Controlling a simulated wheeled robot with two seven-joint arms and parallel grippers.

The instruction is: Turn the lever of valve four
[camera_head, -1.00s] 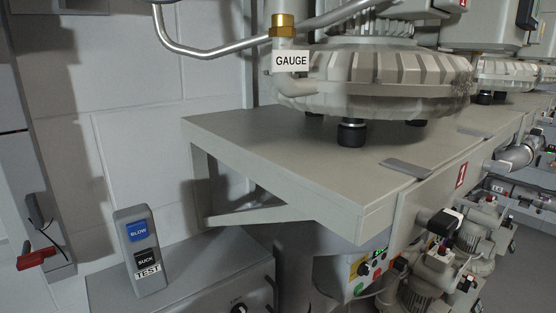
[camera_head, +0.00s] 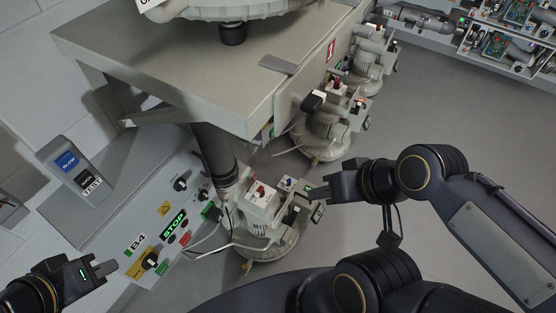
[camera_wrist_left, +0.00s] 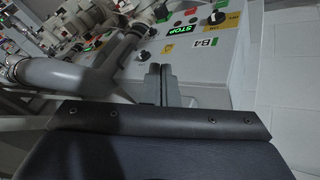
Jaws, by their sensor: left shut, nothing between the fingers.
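No label for valve four is readable. A pump unit (camera_head: 262,218) with a red-and-white box on top stands on the floor at centre. A black handle (camera_head: 314,101) sits on the pump behind it; I cannot tell if it is a valve lever. My left gripper (camera_head: 106,268) is shut and empty at the lower left, beside the B4 panel (camera_head: 123,252). In the left wrist view its fingers (camera_wrist_left: 159,70) are together, pointing toward that panel. My right gripper (camera_head: 318,193) is beside the centre pump's top; its jaw opening is unclear.
The panel carries a green STOP display (camera_head: 174,224) and a black knob on yellow (camera_head: 150,261). A BLOW/SUCK TEST box (camera_head: 75,172) stands on top. Floor on the right (camera_head: 440,120) is clear.

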